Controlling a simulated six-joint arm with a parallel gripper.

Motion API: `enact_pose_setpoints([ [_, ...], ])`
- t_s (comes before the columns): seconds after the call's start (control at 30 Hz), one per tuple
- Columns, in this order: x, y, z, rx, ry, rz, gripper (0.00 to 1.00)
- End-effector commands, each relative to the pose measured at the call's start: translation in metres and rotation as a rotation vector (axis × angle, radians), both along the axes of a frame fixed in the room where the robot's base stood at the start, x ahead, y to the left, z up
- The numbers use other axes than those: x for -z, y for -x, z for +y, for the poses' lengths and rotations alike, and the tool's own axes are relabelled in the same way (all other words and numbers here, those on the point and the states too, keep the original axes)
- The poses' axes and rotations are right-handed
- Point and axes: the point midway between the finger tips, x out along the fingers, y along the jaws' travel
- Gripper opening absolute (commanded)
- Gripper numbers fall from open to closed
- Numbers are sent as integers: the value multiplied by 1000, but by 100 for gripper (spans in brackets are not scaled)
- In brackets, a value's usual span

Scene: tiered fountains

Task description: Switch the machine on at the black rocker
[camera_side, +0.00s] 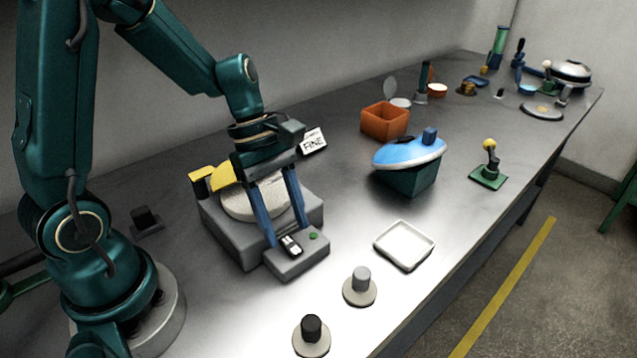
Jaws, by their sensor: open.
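The machine is a grey block (228,240) with a pale round disc on top and a yellow part at its back left. A lower grey box at its front carries the black rocker (291,245), which shows a white patch. A green round button or lamp (313,237) sits right of the rocker. My gripper (286,240) points down over the machine, its two blue fingers spread and empty. The fingertips are close to the rocker, one on each side of it in the picture. I cannot tell whether they touch the box. The fingers hide part of the disc.
A white sign reading FINE (313,141) stands behind my gripper. A white tray (404,245) and two knobs on round bases, grey (361,280) and black (311,330), lie in front. A blue-lidded green box (408,175) and an orange box (384,122) stand to the right.

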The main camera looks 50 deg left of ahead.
Motion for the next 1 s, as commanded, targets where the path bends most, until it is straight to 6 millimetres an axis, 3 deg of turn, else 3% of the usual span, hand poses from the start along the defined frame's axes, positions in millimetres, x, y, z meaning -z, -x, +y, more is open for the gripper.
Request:
enact_pose_setpoints([
  [0.2,20,0,-9,3,2,1,57],
  [0.5,23,0,-10,1,0,-2,57],
  [0.57,22,0,-10,1,0,-2,38],
  [0.67,22,0,-10,1,0,-2,0],
  [1.0,24,1,-6,-2,75,8,0],
])
